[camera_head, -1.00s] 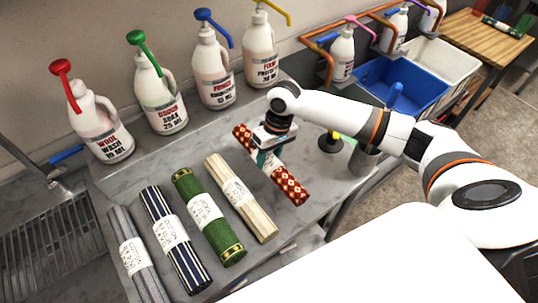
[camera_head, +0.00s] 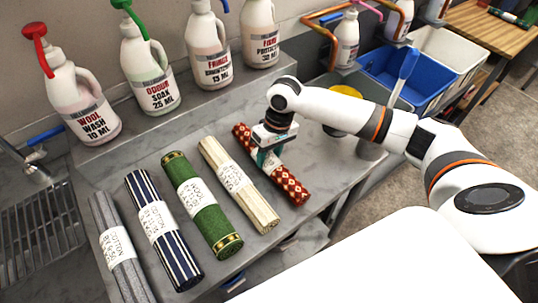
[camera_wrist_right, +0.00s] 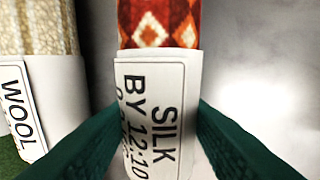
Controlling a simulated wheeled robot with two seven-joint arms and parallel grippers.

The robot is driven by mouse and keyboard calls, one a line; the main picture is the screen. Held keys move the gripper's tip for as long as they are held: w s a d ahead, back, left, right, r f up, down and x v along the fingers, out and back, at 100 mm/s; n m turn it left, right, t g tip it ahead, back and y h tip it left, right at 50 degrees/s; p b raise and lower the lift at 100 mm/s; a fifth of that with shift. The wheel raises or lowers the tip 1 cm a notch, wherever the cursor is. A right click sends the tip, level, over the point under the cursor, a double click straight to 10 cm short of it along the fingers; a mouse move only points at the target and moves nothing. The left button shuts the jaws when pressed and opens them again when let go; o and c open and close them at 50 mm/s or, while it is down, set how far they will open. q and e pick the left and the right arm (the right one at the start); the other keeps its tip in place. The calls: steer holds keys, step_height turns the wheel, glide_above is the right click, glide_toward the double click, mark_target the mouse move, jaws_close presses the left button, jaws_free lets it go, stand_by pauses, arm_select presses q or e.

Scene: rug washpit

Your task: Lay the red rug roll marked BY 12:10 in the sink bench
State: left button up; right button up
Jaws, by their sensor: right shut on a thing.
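The red patterned rug roll (camera_head: 292,187) is at the right end of the row of rolls on the grey metal bench (camera_head: 325,165). My right gripper (camera_head: 267,157) is shut around its white label band, from above. In the right wrist view the label (camera_wrist_right: 150,115) reads SILK and BY 12:10, with a green finger on each side. I cannot tell whether the roll touches the bench or is just above it. At the left edge is a metal sink section with a ribbed drainer (camera_head: 40,235) and a tap (camera_head: 38,172). My left gripper is not in view.
Cream (camera_head: 240,185), green (camera_head: 202,205), navy striped (camera_head: 165,230) and grey (camera_head: 122,250) rolls lie beside the red one. Several bottles, such as Wool Wash (camera_head: 75,100), stand along the back ledge. A blue bin (camera_head: 390,75) and a white bin (camera_head: 450,55) stand at the upper right.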

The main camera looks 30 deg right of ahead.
steer(key=shift+f, duration=0.15)
stand_by(0.4)
steer(key=o, duration=1.2)
